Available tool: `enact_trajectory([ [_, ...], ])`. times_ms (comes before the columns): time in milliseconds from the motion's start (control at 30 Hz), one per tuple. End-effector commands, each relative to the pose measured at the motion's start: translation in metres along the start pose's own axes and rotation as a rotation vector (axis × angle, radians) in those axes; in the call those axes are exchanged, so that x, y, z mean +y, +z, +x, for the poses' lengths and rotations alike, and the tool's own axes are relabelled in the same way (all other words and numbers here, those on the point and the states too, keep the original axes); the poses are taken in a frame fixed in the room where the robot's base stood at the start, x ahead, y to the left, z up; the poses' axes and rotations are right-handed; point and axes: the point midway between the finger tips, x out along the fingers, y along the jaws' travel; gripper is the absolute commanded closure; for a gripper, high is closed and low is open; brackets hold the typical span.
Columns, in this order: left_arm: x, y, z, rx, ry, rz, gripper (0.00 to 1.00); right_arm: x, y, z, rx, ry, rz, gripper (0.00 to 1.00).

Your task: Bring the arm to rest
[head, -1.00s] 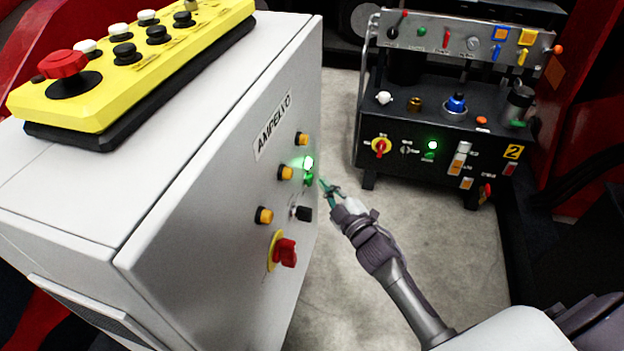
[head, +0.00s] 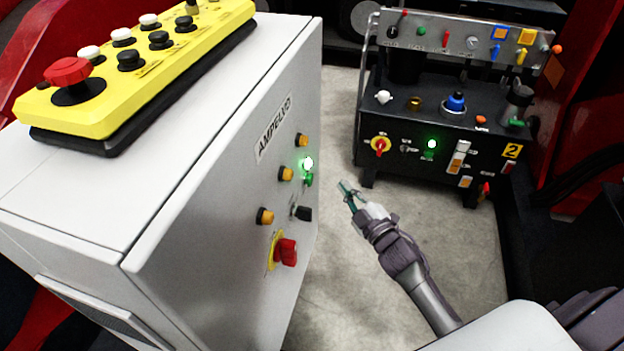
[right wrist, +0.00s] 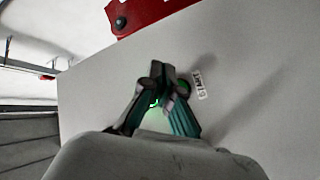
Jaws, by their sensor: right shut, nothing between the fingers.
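My right gripper (head: 348,190) is in the head view, right of the cabinet's front panel and clear of it. Its fingers are together with nothing between them. The right wrist view also shows the shut fingers (right wrist: 158,85) in front of the pale panel, with a green button (right wrist: 184,86) beside a START label partly behind them. In the head view a green button (head: 309,180) sits just below a lit green lamp (head: 308,163) on the cabinet. My left gripper is not in view.
A black control unit (head: 395,165) stands at the back right. Bare floor (head: 345,290) lies between them.

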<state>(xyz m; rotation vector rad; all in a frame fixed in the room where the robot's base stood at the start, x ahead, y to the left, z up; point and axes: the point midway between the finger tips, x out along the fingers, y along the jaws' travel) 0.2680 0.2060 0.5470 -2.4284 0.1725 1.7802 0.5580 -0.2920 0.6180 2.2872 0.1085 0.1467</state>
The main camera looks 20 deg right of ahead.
Motion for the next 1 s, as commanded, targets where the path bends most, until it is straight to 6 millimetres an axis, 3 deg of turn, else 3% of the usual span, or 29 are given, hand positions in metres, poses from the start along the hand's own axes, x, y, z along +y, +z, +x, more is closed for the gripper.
enact_trajectory([
  [500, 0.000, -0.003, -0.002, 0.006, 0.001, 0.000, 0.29, 0.000, 0.000, 0.000, -0.002, 0.000, 0.001, 1.00],
  [667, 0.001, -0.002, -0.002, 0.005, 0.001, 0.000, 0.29, -0.006, 0.003, -0.008, -0.079, -0.011, 0.048, 1.00],
  [867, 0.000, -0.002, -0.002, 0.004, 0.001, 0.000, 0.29, -0.031, 0.011, -0.047, -0.361, -0.077, 0.225, 1.00],
  [1000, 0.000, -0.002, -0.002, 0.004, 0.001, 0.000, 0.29, -0.056, 0.010, -0.091, -0.586, -0.161, 0.365, 1.00],
])
